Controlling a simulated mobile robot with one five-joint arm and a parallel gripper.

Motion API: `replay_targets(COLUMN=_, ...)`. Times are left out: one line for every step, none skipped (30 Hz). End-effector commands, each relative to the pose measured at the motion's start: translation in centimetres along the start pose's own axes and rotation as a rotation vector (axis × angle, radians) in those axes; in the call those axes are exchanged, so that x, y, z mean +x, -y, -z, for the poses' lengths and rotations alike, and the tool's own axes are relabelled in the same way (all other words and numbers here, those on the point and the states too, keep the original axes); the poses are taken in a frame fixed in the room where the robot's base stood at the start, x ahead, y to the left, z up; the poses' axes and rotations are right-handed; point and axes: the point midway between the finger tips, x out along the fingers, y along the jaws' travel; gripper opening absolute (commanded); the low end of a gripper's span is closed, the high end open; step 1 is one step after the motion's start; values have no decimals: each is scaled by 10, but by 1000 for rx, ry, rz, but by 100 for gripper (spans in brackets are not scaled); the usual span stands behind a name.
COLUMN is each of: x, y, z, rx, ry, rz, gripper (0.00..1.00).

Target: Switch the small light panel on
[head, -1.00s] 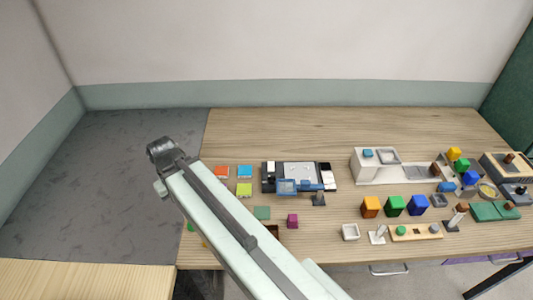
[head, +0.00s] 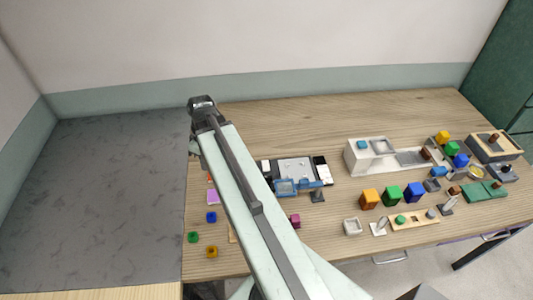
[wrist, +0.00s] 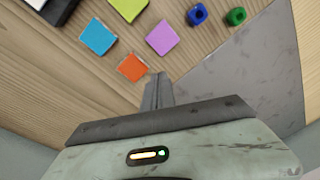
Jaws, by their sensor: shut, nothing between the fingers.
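A flat grey unit (head: 296,168) with black sides and white pieces lies mid-table, right of my arm in the head view. It may be the small light panel, but I cannot tell, and no lit surface shows on it. My gripper (head: 202,101) is shut and empty, above the table's far left part. In the wrist view my gripper (wrist: 158,90) points past an orange tile (wrist: 132,68), with no object between its fingers. Part of a black and white object (wrist: 42,12) shows at the top left corner there.
A blue tile (wrist: 98,37) and a purple tile (wrist: 162,38) lie near the orange one. A white box unit (head: 368,157), coloured cubes and small fixtures crowd the table's right side. The back strip of the table (head: 300,118) is clear.

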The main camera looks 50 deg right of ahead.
Motion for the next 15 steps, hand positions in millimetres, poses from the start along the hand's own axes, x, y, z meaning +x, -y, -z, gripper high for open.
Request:
replay_targets(x=-22, y=-36, z=-25, rx=-50, ry=-27, rz=9, gripper=0)
replay_targets(x=-29, y=-55, z=-41, rx=-99, ry=-44, rz=12, gripper=0)
replay_targets(x=-39, y=-77, z=-62, rx=-162, ry=-69, rz=14, gripper=0)
replay_targets(x=-45, y=-92, z=-78, rx=-207, ry=-86, rz=12, gripper=0)
replay_targets(x=-52, y=-106, z=-94, rx=-249, ry=-104, rz=9, gripper=0)
replay_targets(x=-59, y=-122, z=-114, rx=-303, ry=-124, rz=1, gripper=0)
replay_targets(x=-64, y=-132, z=-128, rx=-338, ry=-139, rz=-5, gripper=0)
replay_targets(x=-69, y=-141, z=-140, rx=-371, ry=-150, rz=-13, gripper=0)
replay_targets(x=-74, y=-150, z=-155, rx=-410, ry=-165, rz=-22, gripper=0)
replay_targets(x=-77, y=-156, z=-165, rx=-434, ry=-173, rz=-29, gripper=0)
replay_targets(x=-79, y=-161, z=-173, rx=-455, ry=-180, rz=-35, gripper=0)
replay_targets(x=-81, y=-165, z=-181, rx=-478, ry=-186, rz=-42, gripper=0)
replay_targets(x=-82, y=-168, z=-186, rx=-490, ry=-190, rz=-45, gripper=0)
replay_targets(x=-83, y=-169, z=-188, rx=-501, ry=-193, rz=-48, gripper=0)
replay_targets(x=-84, y=-171, z=-191, rx=-510, ry=-196, rz=-51, gripper=0)
